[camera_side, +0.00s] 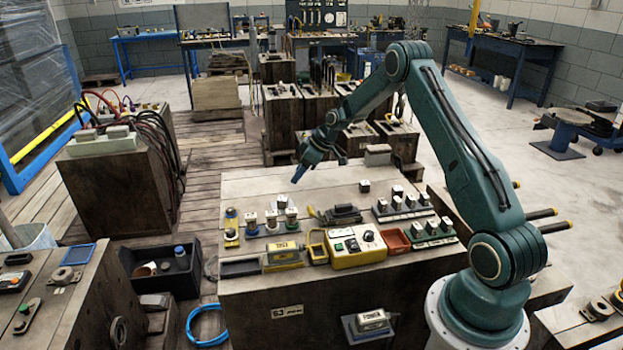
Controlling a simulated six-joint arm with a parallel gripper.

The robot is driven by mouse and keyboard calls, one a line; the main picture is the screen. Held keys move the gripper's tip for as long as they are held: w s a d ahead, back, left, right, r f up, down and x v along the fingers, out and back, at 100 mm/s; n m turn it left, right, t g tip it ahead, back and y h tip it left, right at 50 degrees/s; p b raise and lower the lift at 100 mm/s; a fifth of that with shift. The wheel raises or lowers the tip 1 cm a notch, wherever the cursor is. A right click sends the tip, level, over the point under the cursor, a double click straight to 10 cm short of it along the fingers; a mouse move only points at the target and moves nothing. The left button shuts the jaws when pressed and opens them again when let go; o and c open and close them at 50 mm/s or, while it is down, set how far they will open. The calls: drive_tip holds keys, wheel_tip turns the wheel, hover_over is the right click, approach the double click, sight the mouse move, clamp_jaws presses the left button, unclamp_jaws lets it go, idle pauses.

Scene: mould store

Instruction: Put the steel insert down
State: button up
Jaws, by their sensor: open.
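My green arm reaches in from the right over the wooden bench top (250,185). My gripper (298,176) points down above the back left part of the bench and is open, with nothing visible in it. Several small dark-and-silver blocks stand on the bench; I cannot tell for certain which is the steel insert. One block (364,186) stands alone on the bench, to the right of my gripper and apart from it.
A yellow control box (345,254), a red-orange tray (396,241) and a yellow-grey device (283,257) line the bench's front. A dark handled tool (340,214) lies mid-bench. A grey block (377,154) stands at the back edge. The back left of the bench is clear.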

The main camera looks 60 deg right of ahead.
drive_tip(key=s+a+r+m+h, duration=0.1)
drive_tip(key=s+a+r, duration=0.5)
drive_tip(key=a+r, duration=0.4)
drive_tip(key=s+a+r, duration=0.6)
drive_tip(key=a+r, duration=0.1)
drive_tip(key=r, duration=0.5)
drive_tip(key=s+a+r+m, duration=0.1)
drive_tip(key=s+a, duration=0.2)
drive_tip(key=s, duration=0.5)
drive_tip(key=s+a+m+h, duration=0.1)
drive_tip(key=s+a, duration=0.1)
drive_tip(key=s, duration=0.6)
drive_tip(key=s+a+r+m, duration=0.1)
drive_tip(key=s+a, duration=0.2)
drive_tip(key=s, duration=0.6)
drive_tip(key=shift+a+r, duration=0.3)
drive_tip(key=shift+a, duration=0.05)
drive_tip(key=shift+w, duration=0.1)
